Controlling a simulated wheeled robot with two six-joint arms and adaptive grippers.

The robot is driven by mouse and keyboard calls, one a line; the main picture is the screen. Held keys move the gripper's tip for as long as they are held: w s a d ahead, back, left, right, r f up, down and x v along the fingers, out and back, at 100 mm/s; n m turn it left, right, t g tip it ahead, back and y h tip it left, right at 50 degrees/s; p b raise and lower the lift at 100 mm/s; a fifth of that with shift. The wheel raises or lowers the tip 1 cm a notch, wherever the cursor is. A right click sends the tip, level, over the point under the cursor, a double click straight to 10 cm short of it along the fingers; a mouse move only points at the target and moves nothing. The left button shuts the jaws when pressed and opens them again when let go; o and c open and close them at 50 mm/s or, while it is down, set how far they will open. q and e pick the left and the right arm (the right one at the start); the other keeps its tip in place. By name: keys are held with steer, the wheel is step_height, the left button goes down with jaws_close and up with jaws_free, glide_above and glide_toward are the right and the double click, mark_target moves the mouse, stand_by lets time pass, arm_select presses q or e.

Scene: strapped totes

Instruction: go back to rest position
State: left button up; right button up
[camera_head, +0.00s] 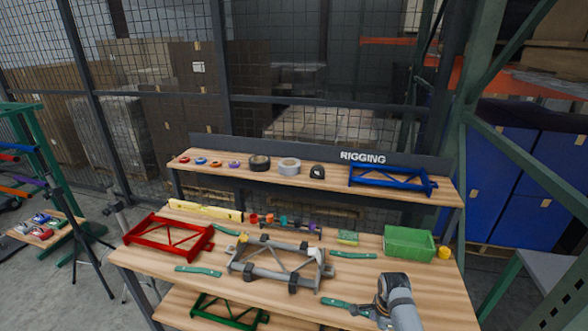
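No gripper of mine shows clearly in the head view. A grey cylinder with a black end (399,303) comes in at the bottom right, over the bench's front edge; I cannot tell whether it is part of my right arm or a tool. A grey frame (275,276) with dark bands around its bars lies in the middle of the wooden bench (145,258). A red frame (168,236) lies at the bench's left. Green-handled tools lie around the grey frame, one at its left (198,271) and one at its right (353,255).
A green bin (408,243) and a yellow roll (444,253) stand at the bench's right. The raised shelf (215,174) holds tape rolls and a blue frame (392,180). A green frame (228,311) lies on the lower shelf. A tripod (78,235) stands left of the bench.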

steer(key=s+d+f+n+b, duration=0.1)
steer(key=s+f+n, duration=0.2)
steer(key=s+f, duration=0.35)
steer(key=s+f+n+b, duration=0.1)
steer(key=s+f+n, duration=0.25)
steer(key=f, duration=0.65)
steer(key=s+d+f+n+b, duration=0.1)
steer(key=s+f+n, duration=0.1)
steer(key=s+f, duration=0.55)
arm_select(q)
step_height(320, 180, down, 5)
steer(key=shift+w+f+b, duration=0.1)
steer(key=shift+b, duration=0.85)
arm_select(e)
steer(key=s+f+n, duration=0.3)
steer(key=s+f, duration=0.1)
steer(key=s, duration=0.3)
steer(key=s+d+f+n, duration=0.1)
steer(key=s+f+n, duration=0.3)
steer(key=s, duration=0.4)
steer(key=s+f+n+t, duration=0.1)
steer(key=s+f+n, duration=0.2)
steer(key=s+f, duration=0.2)
steer(key=s, duration=0.2)
steer(key=shift+s+d+f+h, duration=0.25)
steer(key=shift+s+h, duration=0.05)
steer(key=shift+s, duration=0.05)
